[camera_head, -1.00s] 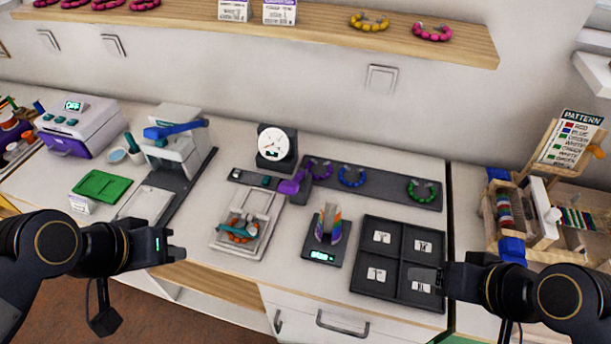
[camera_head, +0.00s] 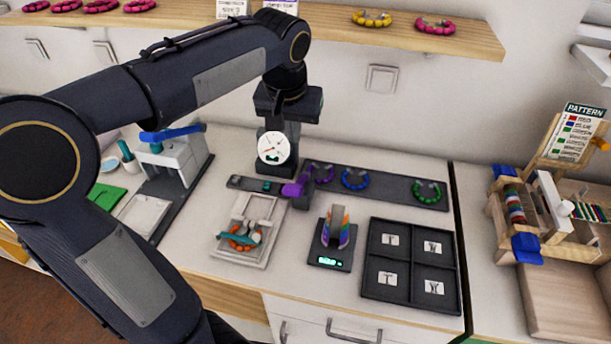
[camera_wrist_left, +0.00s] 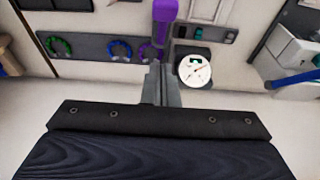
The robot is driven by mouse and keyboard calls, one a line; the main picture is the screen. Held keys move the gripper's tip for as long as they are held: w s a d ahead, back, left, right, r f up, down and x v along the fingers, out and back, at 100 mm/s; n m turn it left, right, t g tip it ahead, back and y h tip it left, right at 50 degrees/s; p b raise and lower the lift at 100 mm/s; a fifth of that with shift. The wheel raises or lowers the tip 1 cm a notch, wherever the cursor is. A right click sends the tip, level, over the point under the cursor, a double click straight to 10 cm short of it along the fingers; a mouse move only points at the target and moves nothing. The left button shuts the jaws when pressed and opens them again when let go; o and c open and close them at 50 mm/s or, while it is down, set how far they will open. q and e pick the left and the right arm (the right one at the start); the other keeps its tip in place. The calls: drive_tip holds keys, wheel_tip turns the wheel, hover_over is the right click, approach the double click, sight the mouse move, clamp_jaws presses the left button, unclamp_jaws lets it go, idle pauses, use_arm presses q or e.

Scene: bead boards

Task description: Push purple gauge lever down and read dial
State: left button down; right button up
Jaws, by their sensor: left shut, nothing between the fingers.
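The gauge has a round white dial (camera_head: 273,148) with a thin needle, on a dark stand. Its numbers are too small to read. The dial also shows in the left wrist view (camera_wrist_left: 196,70). The purple lever (camera_head: 294,189) sticks out low in front of the gauge, and in the left wrist view its purple end (camera_wrist_left: 166,12) is just beyond the fingertips. My left gripper (camera_head: 291,130) is shut and empty, pointing down beside the dial and above the lever. In the wrist view its fingers (camera_wrist_left: 160,82) are together; I cannot tell whether they touch the lever. My right gripper is out of view.
A dark strip (camera_head: 390,187) with purple, blue and green bracelets lies right of the lever. A scale (camera_head: 329,258), a dark sorting tray (camera_head: 409,262) and a pale plate (camera_head: 265,213) stand in front. A blue-handled press (camera_head: 180,155) is left. A shelf (camera_head: 455,42) overhangs the back.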

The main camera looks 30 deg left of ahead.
use_arm(q)
hover_over(297, 184)
drive_tip(key=x, duration=0.3)
drive_tip(key=s+x, duration=0.1)
drive_tip(key=x, duration=0.2)
drive_tip(key=s+x, duration=0.1)
drive_tip(key=x, duration=0.2)
drive_tip(key=shift+w+d+f, duration=0.1)
drive_tip(key=shift+d+f, duration=0.1)
drive_tip(key=shift+f, duration=0.45)
drive_tip(key=shift+s+d+f, duration=0.15)
drive_tip(key=shift+s+f, duration=0.35)
drive_tip(key=shift+f, duration=0.3)
drive_tip(key=shift+s+d+f, duration=0.1)
drive_tip(key=shift+s+f, duration=0.35)
drive_tip(key=shift+f, duration=0.35)
